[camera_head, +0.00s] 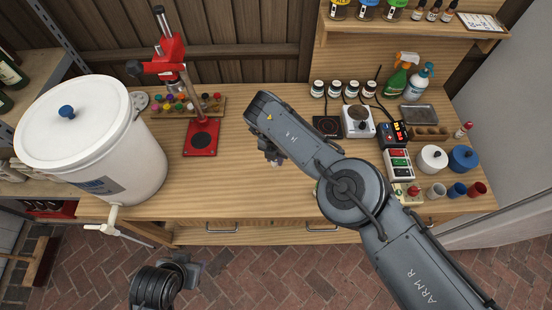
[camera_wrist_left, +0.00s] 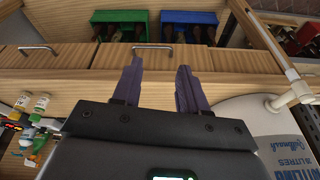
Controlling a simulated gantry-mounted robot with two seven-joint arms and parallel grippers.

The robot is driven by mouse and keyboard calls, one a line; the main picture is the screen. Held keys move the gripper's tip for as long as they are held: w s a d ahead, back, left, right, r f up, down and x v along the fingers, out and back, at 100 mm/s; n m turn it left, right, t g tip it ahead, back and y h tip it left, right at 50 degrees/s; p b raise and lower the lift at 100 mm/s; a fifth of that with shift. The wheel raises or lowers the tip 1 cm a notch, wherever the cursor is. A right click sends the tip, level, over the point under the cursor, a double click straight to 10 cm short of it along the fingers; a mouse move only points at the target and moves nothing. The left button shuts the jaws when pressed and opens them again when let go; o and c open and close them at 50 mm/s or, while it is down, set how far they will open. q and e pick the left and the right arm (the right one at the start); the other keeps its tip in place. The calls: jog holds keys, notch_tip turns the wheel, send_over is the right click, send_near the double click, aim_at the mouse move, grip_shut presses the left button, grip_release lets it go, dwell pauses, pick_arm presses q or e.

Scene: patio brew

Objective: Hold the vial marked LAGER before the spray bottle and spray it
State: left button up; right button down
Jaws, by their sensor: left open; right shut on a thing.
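A green spray bottle (camera_head: 397,80) with an orange-and-white trigger stands at the back right of the bench. A white bottle with a blue label and pump-like top (camera_head: 418,84) stands beside it. My right gripper (camera_head: 274,158) is over the middle of the bench, left of the bottles and apart from them. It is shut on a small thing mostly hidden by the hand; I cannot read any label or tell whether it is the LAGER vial. My left gripper shows in the left wrist view (camera_wrist_left: 158,78), open and empty, in front of the bench drawers.
A large white bucket (camera_head: 90,140) with a tap stands at the left. Scales, jars and cups crowd the right. A shelf (camera_head: 400,28) overhangs the back right. The bench middle is clear.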

pick_arm(q)
jog(key=shift+c, duration=0.4)
